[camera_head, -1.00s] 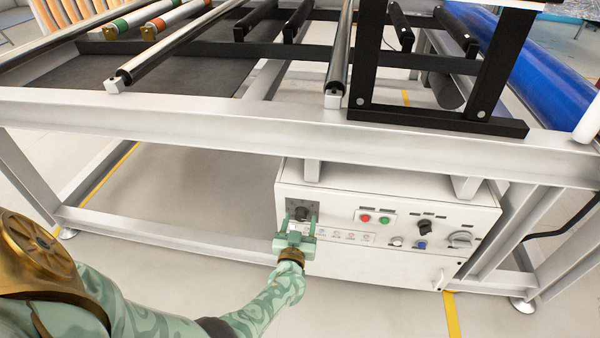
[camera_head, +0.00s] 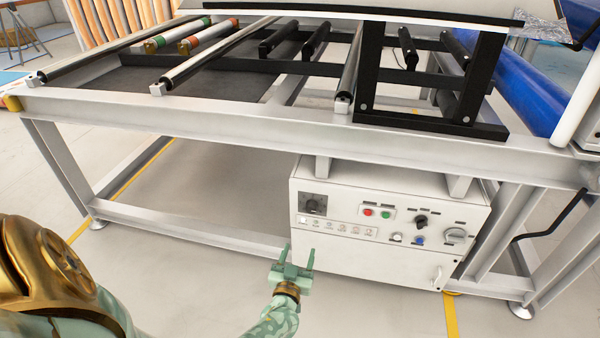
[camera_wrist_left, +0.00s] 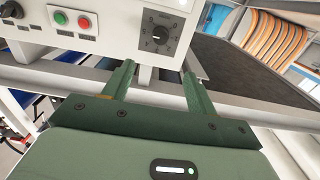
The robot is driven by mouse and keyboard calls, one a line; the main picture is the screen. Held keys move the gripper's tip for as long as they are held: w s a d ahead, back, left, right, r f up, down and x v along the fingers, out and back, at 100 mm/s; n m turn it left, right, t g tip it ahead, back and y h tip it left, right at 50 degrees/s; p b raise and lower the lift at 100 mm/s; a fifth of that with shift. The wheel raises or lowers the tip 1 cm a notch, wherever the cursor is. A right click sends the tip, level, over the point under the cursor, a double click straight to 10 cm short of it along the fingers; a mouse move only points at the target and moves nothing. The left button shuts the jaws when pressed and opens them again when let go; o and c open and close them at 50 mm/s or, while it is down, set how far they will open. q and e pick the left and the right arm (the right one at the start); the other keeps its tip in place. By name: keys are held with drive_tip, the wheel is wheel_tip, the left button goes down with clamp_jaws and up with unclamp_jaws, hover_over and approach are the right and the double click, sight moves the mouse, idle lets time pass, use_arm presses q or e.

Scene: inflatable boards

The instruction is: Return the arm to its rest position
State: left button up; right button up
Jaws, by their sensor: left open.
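My left gripper (camera_head: 296,259) is open and empty, low in front of the white control box (camera_head: 390,262). In the head view it overlaps the lower left edge of the box, below the black rotary switch (camera_head: 313,204). In the left wrist view the two green fingers (camera_wrist_left: 155,92) stand apart with nothing between them. That view also shows the rotary switch (camera_wrist_left: 160,32) on its dark plate, beyond the fingertips and clear of them. My right gripper is not in view.
The box hangs under a light grey metal frame (camera_head: 200,126) with rollers on top. It carries a red button (camera_head: 368,212), a green button (camera_head: 386,214) and several knobs. A blue roll (camera_head: 530,90) lies at the right. Open floor (camera_head: 180,285) lies left of my gripper.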

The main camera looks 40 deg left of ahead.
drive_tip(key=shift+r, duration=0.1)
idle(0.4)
use_arm(q)
drive_tip(key=s+d+f+m+g+h+p, duration=0.2)
drive_tip(key=s+d+h+p, duration=0.15)
drive_tip(key=s, duration=0.35)
drive_tip(key=s+d+f+m+g+h+p, duration=0.2)
drive_tip(key=s+d+p, duration=0.25)
drive_tip(key=s, duration=0.35)
drive_tip(key=s+d+f+m+g+h+p, duration=0.2)
drive_tip(key=s+d+h+p, duration=0.1)
drive_tip(key=s+p, duration=0.3)
drive_tip(key=s+d+m+g+p, duration=0.1)
drive_tip(key=s+m+g+p, duration=0.1)
drive_tip(key=s, duration=1.6)
drive_tip(key=s+d+r+m+g+p, duration=0.1)
drive_tip(key=s+g+p, duration=0.4)
drive_tip(key=s, duration=1.4)
drive_tip(key=shift+d+m+g+h, duration=0.35)
drive_tip(key=shift+m+g, duration=0.15)
drive_tip(key=shift+g, duration=0.7)
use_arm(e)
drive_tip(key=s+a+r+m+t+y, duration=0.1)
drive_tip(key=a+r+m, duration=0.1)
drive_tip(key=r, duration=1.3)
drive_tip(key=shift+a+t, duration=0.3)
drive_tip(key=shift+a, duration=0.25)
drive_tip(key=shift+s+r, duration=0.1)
